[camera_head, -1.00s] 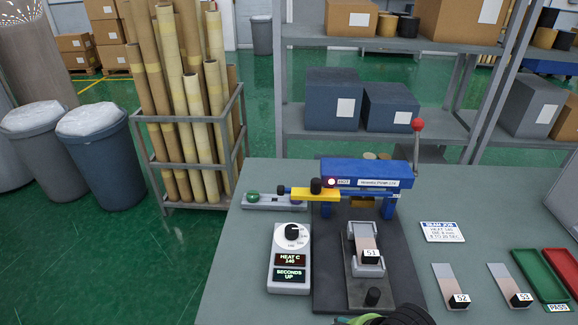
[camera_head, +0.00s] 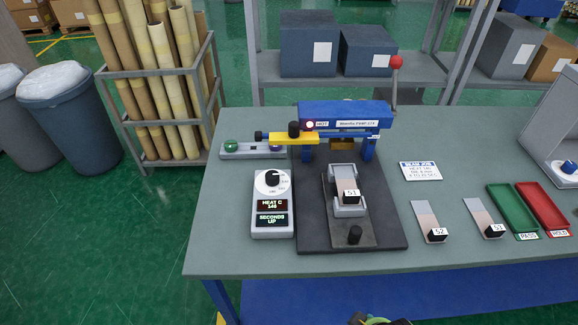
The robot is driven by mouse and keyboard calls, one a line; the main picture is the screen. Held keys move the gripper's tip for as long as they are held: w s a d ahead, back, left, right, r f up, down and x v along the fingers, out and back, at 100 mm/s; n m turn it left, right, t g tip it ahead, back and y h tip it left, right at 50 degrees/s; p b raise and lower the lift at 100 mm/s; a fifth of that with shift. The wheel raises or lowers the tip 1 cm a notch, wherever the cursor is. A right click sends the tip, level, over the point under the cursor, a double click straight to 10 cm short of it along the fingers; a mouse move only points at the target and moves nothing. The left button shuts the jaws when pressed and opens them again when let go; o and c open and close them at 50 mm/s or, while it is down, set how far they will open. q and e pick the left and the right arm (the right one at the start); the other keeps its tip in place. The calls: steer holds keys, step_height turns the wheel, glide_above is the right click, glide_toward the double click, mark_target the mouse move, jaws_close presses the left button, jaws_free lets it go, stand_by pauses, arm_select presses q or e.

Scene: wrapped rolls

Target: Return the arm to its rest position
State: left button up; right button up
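Only a small dark piece with a greenish ring (camera_head: 378,321) shows at the bottom edge, right of centre, in front of the table. It looks like the end of one of my arms, probably the right one. Its fingers are cut off, so I cannot see if it is open or shut. It is apart from everything on the table. My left gripper is out of view. The blue heat press (camera_head: 345,113) stands on a dark base plate, with sample 51 (camera_head: 350,185) lying in the metal holder (camera_head: 348,209) below its head.
The grey table (camera_head: 232,237) has its front edge clear of my arm. A controller (camera_head: 272,205) stands left of the press. Shelves stand behind.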

steer(key=s+f+b, duration=0.2)
steer(key=s+f, duration=0.1)
steer(key=f, duration=1.1)
steer(key=s+d+f+g+b, duration=0.2)
steer(key=s+d+f+b, duration=0.1)
steer(key=s+f, duration=1.3)
step_height(320, 180, down, 3)
steer(key=shift+r+b, duration=0.15)
steer(key=shift+b, duration=0.2)
